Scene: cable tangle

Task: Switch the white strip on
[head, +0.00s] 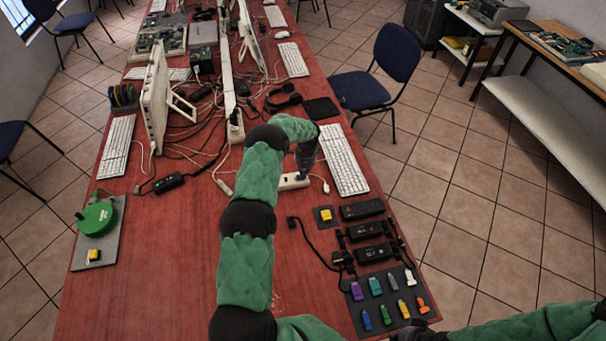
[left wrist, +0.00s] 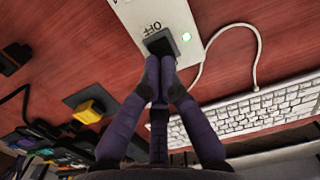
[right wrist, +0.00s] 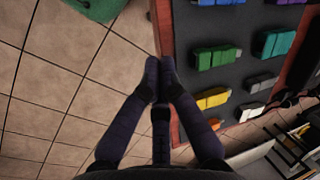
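The white strip (head: 291,182) lies on the red table left of the right-hand keyboard. In the left wrist view the white strip (left wrist: 150,15) shows the printed word OFF, a dark rocker switch (left wrist: 161,43) and a bright green light. My left gripper (left wrist: 161,68) is shut with nothing between its fingers. Its tips overlap the near edge of the switch; I cannot tell whether they touch it. In the right wrist view my right gripper (right wrist: 160,65) is shut and empty, over the table edge beside the dark mat.
A white keyboard (head: 343,160) lies just right of the strip. A yellow block (head: 326,214) on a dark pad, black adapters (head: 370,254) and a mat (head: 352,314) with several coloured sticks lie nearer. Tangled cables lie behind. The table's front left is mostly bare.

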